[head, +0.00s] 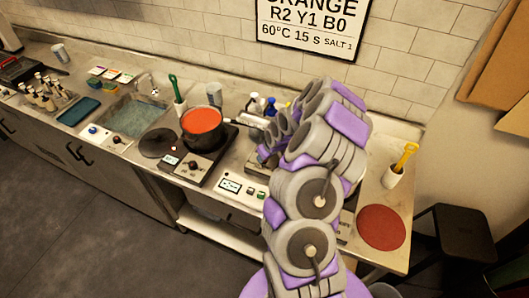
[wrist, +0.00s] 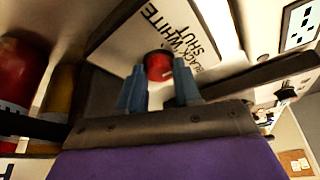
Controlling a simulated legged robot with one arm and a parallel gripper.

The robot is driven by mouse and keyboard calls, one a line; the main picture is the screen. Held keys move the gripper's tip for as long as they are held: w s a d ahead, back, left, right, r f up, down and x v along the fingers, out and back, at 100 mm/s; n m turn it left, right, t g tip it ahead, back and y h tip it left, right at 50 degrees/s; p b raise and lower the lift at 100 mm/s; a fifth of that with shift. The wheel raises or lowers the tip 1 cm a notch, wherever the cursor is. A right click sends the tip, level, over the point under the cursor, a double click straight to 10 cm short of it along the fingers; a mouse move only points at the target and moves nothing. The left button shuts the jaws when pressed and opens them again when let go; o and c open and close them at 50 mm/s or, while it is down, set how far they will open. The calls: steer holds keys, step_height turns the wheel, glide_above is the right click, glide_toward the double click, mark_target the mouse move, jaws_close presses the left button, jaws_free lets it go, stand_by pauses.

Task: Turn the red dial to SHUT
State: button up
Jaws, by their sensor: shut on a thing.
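The red dial (wrist: 158,66) shows in the wrist view, on a pale panel (wrist: 120,38) printed with the words BLACK, WHITE and SHUT. My gripper (wrist: 158,80) has its two blue fingers on either side of the dial and is shut on it. The word SHUT reads to the right of the dial, with the print tilted. Which word the dial points to cannot be told. In the head view my own arm hides the dial and the gripper.
In the wrist view a red bottle (wrist: 18,75) and a yellow bottle (wrist: 57,105) stand close at left. In the head view a pot of orange liquid (head: 201,121), a sink (head: 135,116), a yellow-handled tool in a cup (head: 394,178) and a red round mat (head: 381,227) occupy the counter.

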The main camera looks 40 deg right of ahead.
steer(key=shift+n, duration=0.5)
stand_by(0.3)
steer(key=o, duration=1)
steer(key=shift+d, duration=0.15)
steer(key=shift+o, duration=0.2)
steer(key=shift+r, duration=0.1)
steer(key=v, duration=1.7)
steer(key=shift+d, duration=0.35)
